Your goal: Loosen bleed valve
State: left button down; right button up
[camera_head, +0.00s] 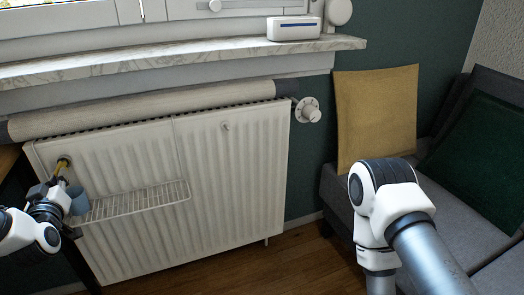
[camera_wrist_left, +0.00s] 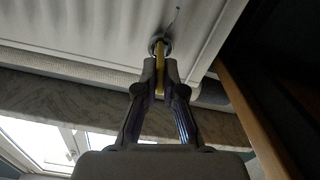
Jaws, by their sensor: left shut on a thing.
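The bleed valve (camera_head: 64,161) is a small round fitting at the upper left of the white radiator (camera_head: 235,165). It also shows in the left wrist view (camera_wrist_left: 158,44), straight ahead of the fingers. My left gripper (camera_head: 58,178) is at the valve, and its fingers (camera_wrist_left: 160,78) are shut on a yellow key (camera_wrist_left: 159,72). The key's far end reaches the valve; I cannot tell how deeply it sits in it. My right arm shows at the right, but its gripper is out of view.
A wire rack (camera_head: 135,202) hangs on the radiator front, with a blue-grey cup (camera_head: 78,201) at its left end. A thermostat knob (camera_head: 309,110) is at the radiator's right. A marble sill (camera_head: 180,62) is above. A sofa (camera_head: 475,205) with cushions stands at the right.

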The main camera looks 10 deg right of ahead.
dwell(0.3)
pick_arm(q)
jog(key=n+b, duration=0.1)
jog(key=n, duration=0.1)
jog(key=shift+n, duration=0.4)
jog(key=shift+n+b, duration=0.45)
jog(key=shift+n, duration=0.25)
jog(key=shift+r+n, duration=0.15)
jog(key=shift+n, duration=0.35)
jog(key=shift+w, duration=0.1)
jog(key=shift+s, duration=0.45)
jog(key=shift+s+d, duration=0.15)
jog(key=shift+s, duration=0.15)
jog(key=shift+v, duration=2.4)
